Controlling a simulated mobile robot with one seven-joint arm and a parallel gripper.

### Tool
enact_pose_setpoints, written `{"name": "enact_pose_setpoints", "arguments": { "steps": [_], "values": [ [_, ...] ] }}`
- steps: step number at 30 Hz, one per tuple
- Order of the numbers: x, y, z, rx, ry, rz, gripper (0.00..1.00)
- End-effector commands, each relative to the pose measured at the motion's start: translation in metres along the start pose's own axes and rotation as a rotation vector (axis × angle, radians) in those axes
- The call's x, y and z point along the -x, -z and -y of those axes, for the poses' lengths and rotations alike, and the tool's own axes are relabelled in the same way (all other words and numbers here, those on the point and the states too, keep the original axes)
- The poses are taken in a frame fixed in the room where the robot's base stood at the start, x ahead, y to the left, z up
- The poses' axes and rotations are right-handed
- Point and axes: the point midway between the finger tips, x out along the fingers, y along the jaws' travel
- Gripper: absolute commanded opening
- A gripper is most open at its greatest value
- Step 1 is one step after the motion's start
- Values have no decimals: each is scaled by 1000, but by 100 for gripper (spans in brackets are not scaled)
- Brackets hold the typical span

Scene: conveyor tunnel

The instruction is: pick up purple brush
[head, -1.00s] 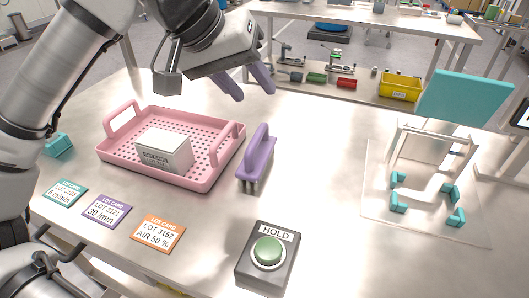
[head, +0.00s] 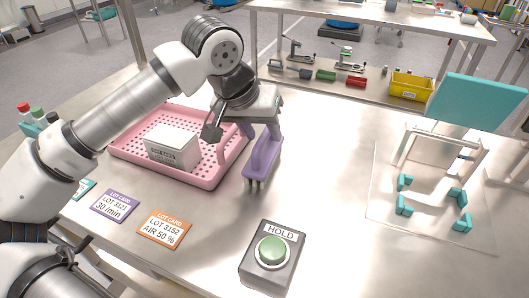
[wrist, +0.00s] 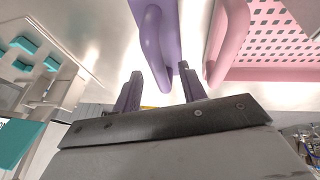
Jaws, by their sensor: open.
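The purple brush (head: 262,158) stands on the metal table just right of the pink tray, handle up and bristles down. My gripper (head: 262,133) is open at the far end of the brush, low over it; its fingers overlap the brush in the head view. In the wrist view the brush handle (wrist: 157,48) lies ahead of my open gripper (wrist: 158,80), roughly in line with the gap between the two fingers. I cannot tell whether the fingers touch the brush.
The pink tray (head: 210,181) holds a white box (head: 172,147) and its handle is close beside the brush. A HOLD button box (head: 271,255) stands in front. Lot cards (head: 164,229) lie front left. A teal-topped fixture (head: 477,103) is at right. Table between is clear.

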Motion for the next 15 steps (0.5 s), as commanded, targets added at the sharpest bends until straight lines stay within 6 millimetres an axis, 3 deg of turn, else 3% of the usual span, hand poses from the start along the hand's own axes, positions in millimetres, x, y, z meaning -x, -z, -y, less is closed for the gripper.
{"name": "enact_pose_setpoints", "arguments": {
  "steps": [5, 12, 15],
  "values": [
    [-20, 0, -1, -1, -1, 0, 41],
    [-23, 0, -1, -1, -1, -1, 41],
    [-23, 0, -1, -1, -1, -1, 31]
  ]
}}
